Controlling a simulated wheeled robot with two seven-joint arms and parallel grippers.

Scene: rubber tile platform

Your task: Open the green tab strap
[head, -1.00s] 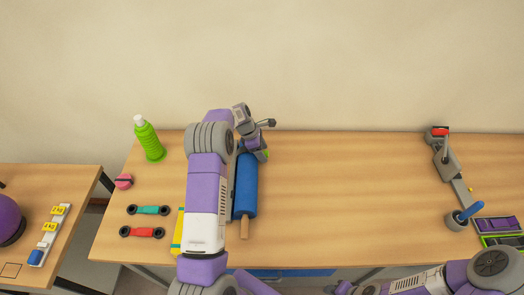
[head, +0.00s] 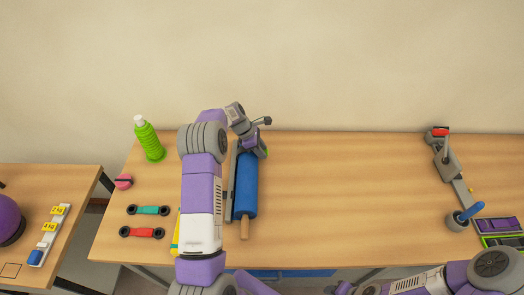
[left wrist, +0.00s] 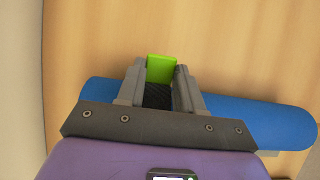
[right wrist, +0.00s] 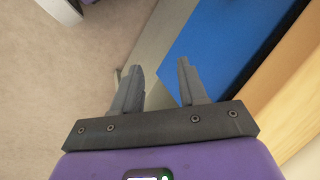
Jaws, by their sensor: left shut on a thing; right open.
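A blue roll (head: 246,185) with a wooden-coloured handle end lies on the table, pointing away from me. A green tab (left wrist: 161,69) on a dark strap (left wrist: 157,96) sits at the roll in the left wrist view. My left gripper (left wrist: 160,78) is shut on the green tab, one finger on each side of it, over the roll. In the head view the left gripper (head: 260,148) is at the roll's far end, partly hiding it. My right gripper (right wrist: 157,78) is open and empty in the right wrist view, off the table's front side.
A grey lever device (head: 448,165) and purple strap item (head: 498,224) are at the right. The middle right is clear.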

